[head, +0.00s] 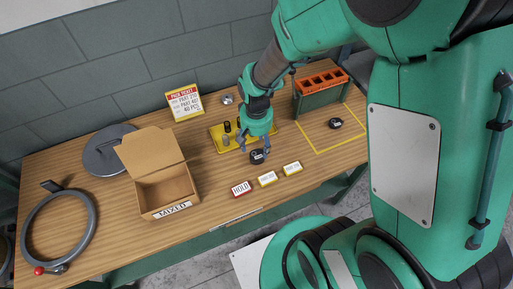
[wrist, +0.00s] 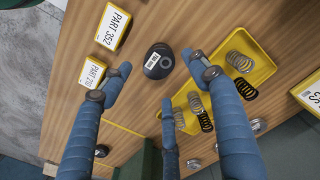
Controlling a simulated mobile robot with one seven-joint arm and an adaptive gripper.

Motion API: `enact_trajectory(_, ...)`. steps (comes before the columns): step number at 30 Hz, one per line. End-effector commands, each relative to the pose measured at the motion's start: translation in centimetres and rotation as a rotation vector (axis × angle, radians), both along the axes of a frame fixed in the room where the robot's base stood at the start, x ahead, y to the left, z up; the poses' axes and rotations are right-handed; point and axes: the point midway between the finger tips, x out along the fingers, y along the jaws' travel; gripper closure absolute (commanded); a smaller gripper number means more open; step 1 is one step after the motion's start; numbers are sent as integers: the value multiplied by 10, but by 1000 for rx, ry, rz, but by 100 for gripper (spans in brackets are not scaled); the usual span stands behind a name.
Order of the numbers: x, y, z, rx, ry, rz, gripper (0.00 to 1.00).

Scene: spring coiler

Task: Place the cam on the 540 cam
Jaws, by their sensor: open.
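A black cam (head: 257,157) with a small white label lies on the wooden table, in front of the yellow spring tray. In the wrist view, this cam (wrist: 158,62) lies beyond the spread fingers, its label too small to read. My gripper (head: 256,150) is open, pointing down at this cam, with a finger to each side; I cannot tell whether any finger touches it. A second black cam (head: 336,123) lies to the right inside a yellow taped rectangle. I cannot tell from the labels which cam is the 540 one.
A yellow tray (wrist: 262,72) holds several springs. A HOLD card (head: 241,188) and two yellow-edged cards (head: 267,179) lie near the front edge. An open cardboard box (head: 165,190) marked MIXED stands left. A green bin with orange top (head: 322,90) stands behind the taped area.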

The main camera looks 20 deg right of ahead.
Motion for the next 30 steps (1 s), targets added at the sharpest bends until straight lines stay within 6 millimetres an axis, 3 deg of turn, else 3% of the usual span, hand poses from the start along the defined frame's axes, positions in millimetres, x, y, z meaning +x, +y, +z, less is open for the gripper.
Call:
enact_trajectory(6, 1, 0, 40, 0, -4, 0, 39)
enact_trajectory(13, 1, 0, 66, 0, -2, 0, 39)
enact_trajectory(30, 0, 0, 73, 0, 0, 0, 39)
